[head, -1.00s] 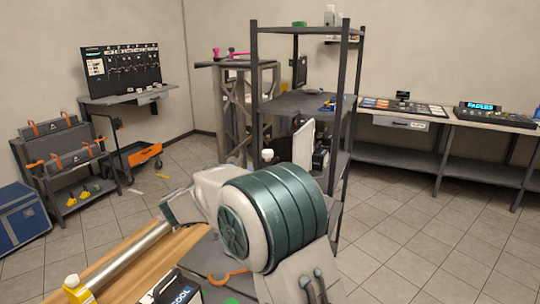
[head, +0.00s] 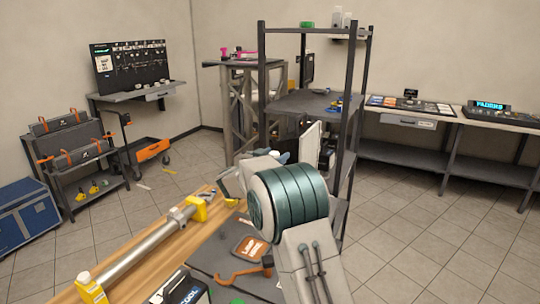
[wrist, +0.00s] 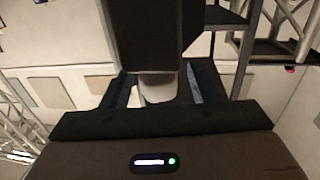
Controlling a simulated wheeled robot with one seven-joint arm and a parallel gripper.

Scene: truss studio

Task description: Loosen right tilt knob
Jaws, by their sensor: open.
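In the wrist view, a pale rounded knob (wrist: 157,88) sits below a large dark block (wrist: 152,35), which looks like the body of a light fixture. My gripper (wrist: 162,85) is open, with one dark blue finger on each side of the knob. A gap shows on the right; contact on the left is unclear. In the head view, a fixture with a white panel (head: 307,143) stands by the shelf rack, partly hidden by my arm. My gripper is largely hidden there behind the pale and green arm links.
A wooden bench (head: 170,258) in front holds a metal tube (head: 140,252) with yellow ends, an orange wrench-like tool (head: 243,275) and a dark mat. A dark shelf rack (head: 352,130) stands close by my arm. Tiled floor is clear to the right.

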